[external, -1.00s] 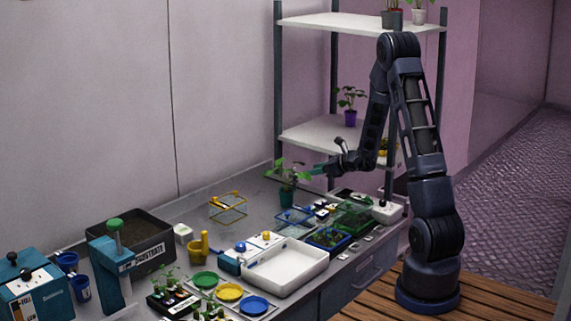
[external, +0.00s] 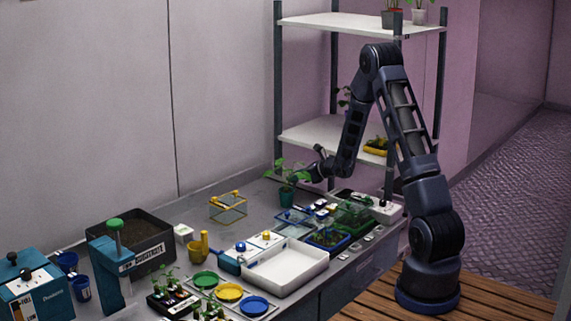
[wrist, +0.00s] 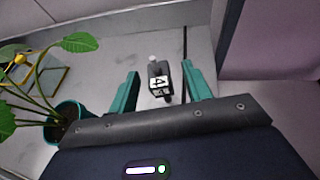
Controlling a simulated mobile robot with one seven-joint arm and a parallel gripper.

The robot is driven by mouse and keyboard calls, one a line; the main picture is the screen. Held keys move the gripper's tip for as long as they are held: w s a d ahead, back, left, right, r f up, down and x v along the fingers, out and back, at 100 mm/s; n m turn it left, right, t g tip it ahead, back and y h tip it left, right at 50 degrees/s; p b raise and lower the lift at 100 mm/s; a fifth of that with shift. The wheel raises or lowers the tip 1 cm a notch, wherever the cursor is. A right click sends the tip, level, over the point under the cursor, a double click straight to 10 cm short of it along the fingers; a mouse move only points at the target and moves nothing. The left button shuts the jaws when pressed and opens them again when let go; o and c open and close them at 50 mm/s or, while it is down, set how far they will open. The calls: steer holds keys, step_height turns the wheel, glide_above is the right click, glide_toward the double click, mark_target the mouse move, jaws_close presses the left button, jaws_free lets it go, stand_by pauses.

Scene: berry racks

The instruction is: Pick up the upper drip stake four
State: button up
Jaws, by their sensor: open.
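A small dark block with a white tag marked 4 and a pale round top, which looks like drip stake four (wrist: 158,82), sits on the grey bench in the wrist view. My gripper (wrist: 160,72) is open, its teal fingers on either side of the block with gaps between. The block appears near the fingertips, and I see no contact.
A plant in a teal pot (wrist: 67,118) stands close left of my gripper, leaves spreading nearby. A glass box with yellow edges (wrist: 35,68) is farther left. A thin dark rod (wrist: 185,42) lies beyond the right finger. The shelf rack (external: 325,138) stands behind.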

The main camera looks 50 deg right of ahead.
steer(key=shift+w+a+f, duration=0.15)
steer(key=shift+w+f, duration=0.1)
steer(key=shift+w, duration=0.35)
steer(key=c, duration=1)
steer(key=shift+r, duration=0.2)
steer(key=shift+c, duration=0.2)
